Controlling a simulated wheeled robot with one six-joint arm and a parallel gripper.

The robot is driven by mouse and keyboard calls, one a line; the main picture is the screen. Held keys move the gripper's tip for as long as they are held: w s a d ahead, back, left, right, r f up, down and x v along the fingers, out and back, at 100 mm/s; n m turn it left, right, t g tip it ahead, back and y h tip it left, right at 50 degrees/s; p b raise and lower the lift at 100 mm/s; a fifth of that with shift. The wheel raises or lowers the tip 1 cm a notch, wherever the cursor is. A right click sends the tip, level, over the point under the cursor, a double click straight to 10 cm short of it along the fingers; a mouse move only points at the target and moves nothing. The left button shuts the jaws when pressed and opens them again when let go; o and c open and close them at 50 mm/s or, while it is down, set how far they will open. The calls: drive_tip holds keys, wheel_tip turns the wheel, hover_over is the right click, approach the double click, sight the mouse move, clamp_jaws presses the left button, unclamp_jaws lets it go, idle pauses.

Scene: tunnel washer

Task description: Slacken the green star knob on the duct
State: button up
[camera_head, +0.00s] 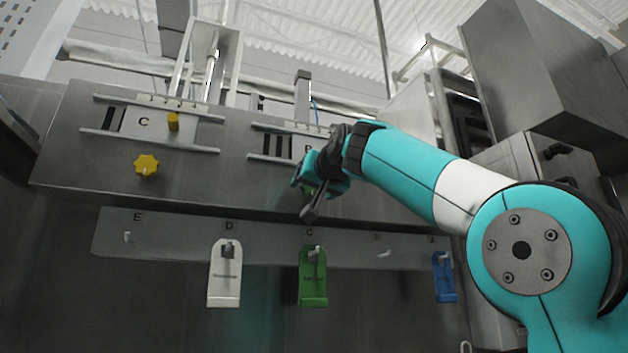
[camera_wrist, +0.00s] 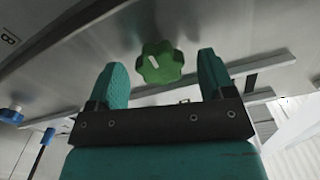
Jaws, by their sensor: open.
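The green star knob (camera_wrist: 160,63) sits on the grey metal duct face (camera_wrist: 130,30) in the wrist view, with a white mark on its front. My gripper (camera_wrist: 162,78) is open, with one teal finger to the left of the knob and one to the right. The knob appears between the fingertips or just beyond them; I cannot tell whether they touch it. In the head view my gripper (camera_head: 312,192) is at the panel's lower edge, right of centre, and mostly covers the green knob.
A yellow star knob (camera_head: 146,165) and a yellow cylindrical knob (camera_head: 173,121) are on the panel's left part. Below, a rail (camera_head: 165,245) with hooks holds a white tag (camera_head: 225,280), a green tag (camera_head: 313,285) and a blue tag (camera_head: 444,280). A blue knob (camera_wrist: 12,115) shows at left in the wrist view.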

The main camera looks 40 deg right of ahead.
drive_tip(key=c, duration=0.9)
